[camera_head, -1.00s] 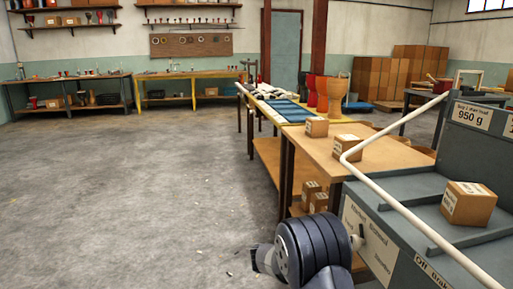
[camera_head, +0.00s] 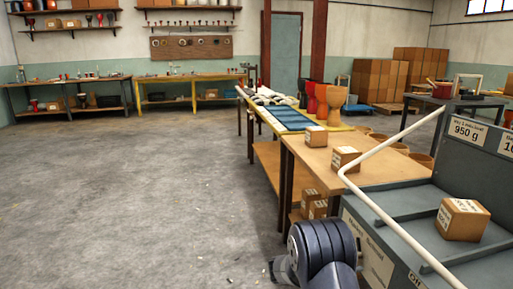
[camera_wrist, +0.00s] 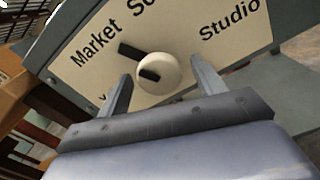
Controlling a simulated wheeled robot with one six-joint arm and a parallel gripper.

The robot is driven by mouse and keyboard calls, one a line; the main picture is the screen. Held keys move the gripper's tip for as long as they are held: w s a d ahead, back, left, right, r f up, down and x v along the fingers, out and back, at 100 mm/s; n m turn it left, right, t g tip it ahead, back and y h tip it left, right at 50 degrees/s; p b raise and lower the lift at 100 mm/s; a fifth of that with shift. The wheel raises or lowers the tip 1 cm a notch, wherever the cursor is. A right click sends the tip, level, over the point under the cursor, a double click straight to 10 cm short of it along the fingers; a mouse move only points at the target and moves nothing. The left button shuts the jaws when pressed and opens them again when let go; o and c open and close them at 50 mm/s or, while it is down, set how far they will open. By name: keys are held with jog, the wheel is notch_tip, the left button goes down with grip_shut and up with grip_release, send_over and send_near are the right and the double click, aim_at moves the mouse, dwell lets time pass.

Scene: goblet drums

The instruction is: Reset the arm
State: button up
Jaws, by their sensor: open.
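My gripper (camera_wrist: 160,72) is open and empty in the wrist view, with its two grey fingers apart. A round cream knob (camera_wrist: 158,76) with a dark mark shows between the fingers, in front of a cream panel (camera_wrist: 190,32) reading "Market" and "Studio". I cannot tell whether the fingers touch the knob. In the head view my dark banded arm end stands at the bottom, left of the grey bench unit (camera_head: 412,250) that carries this panel. The fingers and knob are not clear there.
A cardboard box (camera_head: 462,219) sits on the grey unit, behind a white rail (camera_head: 392,145). A wooden table (camera_head: 320,155) with small boxes stands beyond; goblet drums (camera_head: 336,105) stand on the farther table. Floor on the left (camera_head: 120,200) is clear.

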jog(key=s+a+n+p, duration=0.2)
jog(key=a+n+p, duration=0.1)
jog(key=a, duration=0.7)
jog(key=shift+a+n+p, duration=0.25)
jog(key=shift+n+p, duration=0.05)
jog(key=shift+p, duration=0.05)
jog(key=shift+s+f, duration=0.1)
jog(key=shift+s, duration=0.05)
